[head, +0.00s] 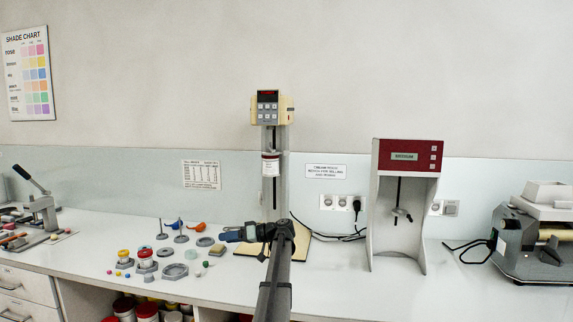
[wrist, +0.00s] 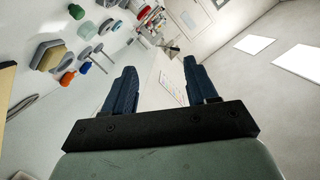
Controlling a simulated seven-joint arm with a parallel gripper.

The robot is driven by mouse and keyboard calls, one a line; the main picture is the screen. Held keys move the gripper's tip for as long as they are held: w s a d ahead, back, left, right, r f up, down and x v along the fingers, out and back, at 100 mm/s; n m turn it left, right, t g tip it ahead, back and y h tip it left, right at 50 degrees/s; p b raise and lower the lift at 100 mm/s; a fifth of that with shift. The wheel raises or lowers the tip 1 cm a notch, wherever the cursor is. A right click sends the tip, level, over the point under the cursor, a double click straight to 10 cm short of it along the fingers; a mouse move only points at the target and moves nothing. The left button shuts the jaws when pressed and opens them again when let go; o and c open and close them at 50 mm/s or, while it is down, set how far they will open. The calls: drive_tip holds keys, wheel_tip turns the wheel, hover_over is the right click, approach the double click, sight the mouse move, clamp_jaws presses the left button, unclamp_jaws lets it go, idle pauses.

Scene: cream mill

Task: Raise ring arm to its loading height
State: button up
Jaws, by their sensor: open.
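The mill (head: 277,140) stands on the counter at the centre of the head view, with a display head on a tall column. A white and red labelled cylinder (head: 271,167) sits partway up the column. I cannot clearly make out the ring arm; my arm covers the mill's lower part. My gripper (head: 228,236) is in front of the mill base, low over the counter, its fingers pointing left. In the wrist view my gripper (wrist: 160,70) has its two dark blue fingers apart, with nothing between them. The mill column does not show there.
Several small parts lie left of the gripper, including a lidded jar (head: 145,256), a grey ring (head: 175,271) and an orange piece (head: 197,226). A red-topped machine (head: 408,155) stands right, with black cables (head: 345,237) between. A roller machine (head: 540,240) is far right.

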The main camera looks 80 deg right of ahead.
drive_tip(key=s+d+r+n+t+h, duration=0.2)
drive_tip(key=s+d+r+n, duration=0.1)
drive_tip(key=s+d+r, duration=1.65)
drive_tip(key=n, duration=0.2)
approach(287, 153)
drive_tip(key=w+d, duration=0.2)
drive_tip(key=w, duration=0.1)
drive_tip(key=shift+w+a+f, duration=0.1)
drive_tip(key=shift+w, duration=1.75)
drive_tip(key=shift+w+a+f, duration=0.1)
drive_tip(key=shift+w, duration=1.8)
drive_tip(key=shift+c, duration=0.2)
clamp_jaws()
